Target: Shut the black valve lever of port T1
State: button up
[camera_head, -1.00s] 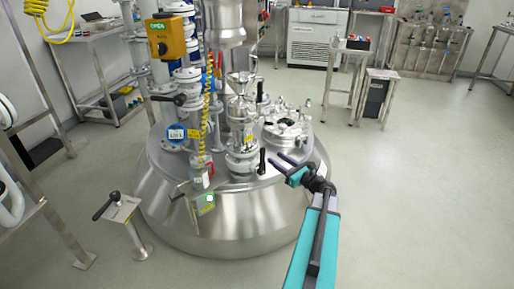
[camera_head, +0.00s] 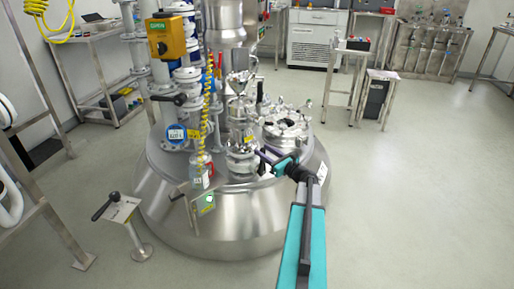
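My gripper (camera_head: 268,156) is at the front right of the steel vessel lid, its dark fingers pointing left at a small black upright lever (camera_head: 261,168). The fingers overlap the lever in this view and hide most of it. I cannot tell whether they touch it, or how far apart they are. Another black upright lever (camera_head: 259,91) stands farther back beside the central steel fittings. A third black lever (camera_head: 168,98) sticks out to the left near the blue pipework. The port labels are too small to read, so I cannot tell which lever belongs to T1.
The round steel vessel (camera_head: 240,220) carries glass and steel fittings, a yellow coiled hose (camera_head: 204,110) and a round hatch (camera_head: 285,128) right of centre. A stand with a black handle (camera_head: 105,206) is at front left. The floor on the right is clear.

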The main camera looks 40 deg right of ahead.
jog(key=shift+w+d, duration=0.15)
jog(key=shift+w, duration=2.6)
grip_shut()
jog(key=shift+d, duration=0.1)
jog(key=shift+s, duration=0.1)
